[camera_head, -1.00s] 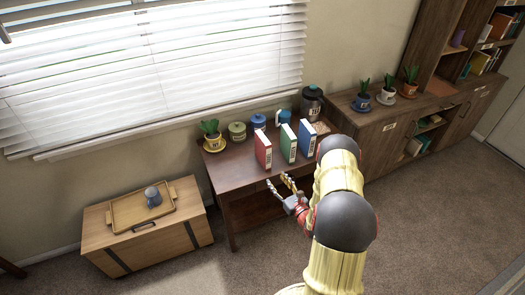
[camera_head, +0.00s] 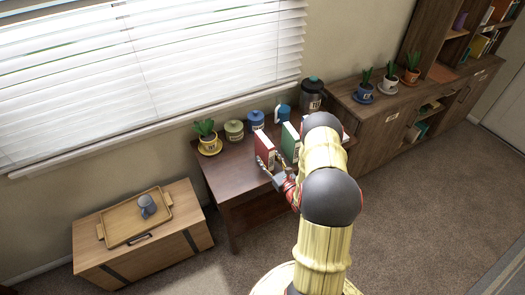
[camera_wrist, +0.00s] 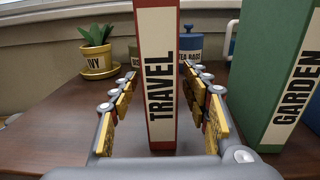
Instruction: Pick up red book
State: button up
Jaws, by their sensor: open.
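The red book (camera_head: 264,147) stands upright near the front edge of the dark wooden desk. In the wrist view the red book (camera_wrist: 157,75) shows its spine with a white label reading TRAVEL. My gripper (camera_head: 270,169) is at the desk's front edge, close to the red book. In the wrist view my gripper (camera_wrist: 160,97) is open, with one finger on each side of the spine. I cannot tell whether the fingers touch the book.
A green book (camera_wrist: 284,70) labelled GARDEN stands just right of the red one. A potted plant (camera_head: 206,137), canisters (camera_head: 234,131) and a dark jar (camera_head: 312,94) stand behind on the desk (camera_head: 224,181). A low chest (camera_head: 146,238) holds a tray with a mug.

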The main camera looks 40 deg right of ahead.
aim_at(261, 148)
jog(key=b+x, duration=0.2)
jog(key=x, duration=0.4)
jog(key=shift+w+r, duration=0.1)
jog(key=shift+w, duration=0.15)
jog(key=shift+c, duration=0.8)
grip_shut()
jog(key=shift+r, duration=0.1)
